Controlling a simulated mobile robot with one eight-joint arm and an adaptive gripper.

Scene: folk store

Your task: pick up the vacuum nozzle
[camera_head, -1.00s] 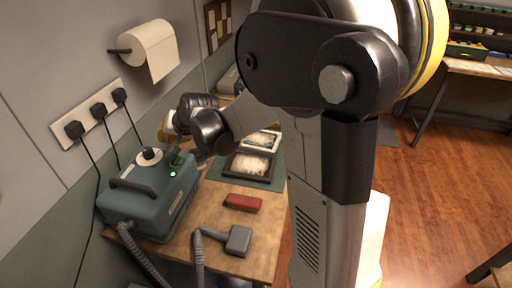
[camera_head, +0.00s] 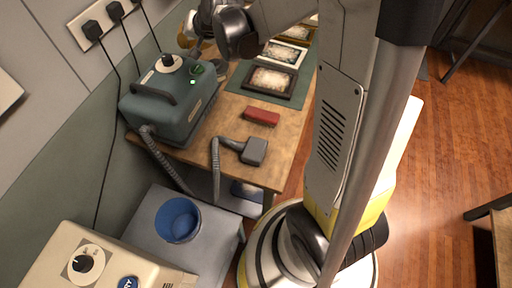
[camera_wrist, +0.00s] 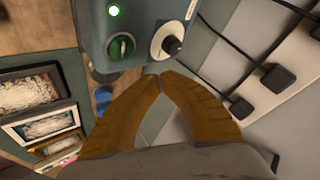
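The vacuum nozzle (camera_head: 254,151) is a flat grey head lying on the front end of the wooden table. My gripper (camera_wrist: 160,77) is beside the unit's dial side, well behind the nozzle. Its orange fingers meet at the tips with nothing between them. The nozzle is out of the wrist view.
A red block (camera_head: 261,117) lies just behind the nozzle. Framed pictures (camera_head: 270,80) lie on a green mat. A blue bucket (camera_head: 178,220) sits on a lower grey surface in front, near a cream machine (camera_head: 85,262). Plugs and cords (camera_head: 92,30) line the left wall.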

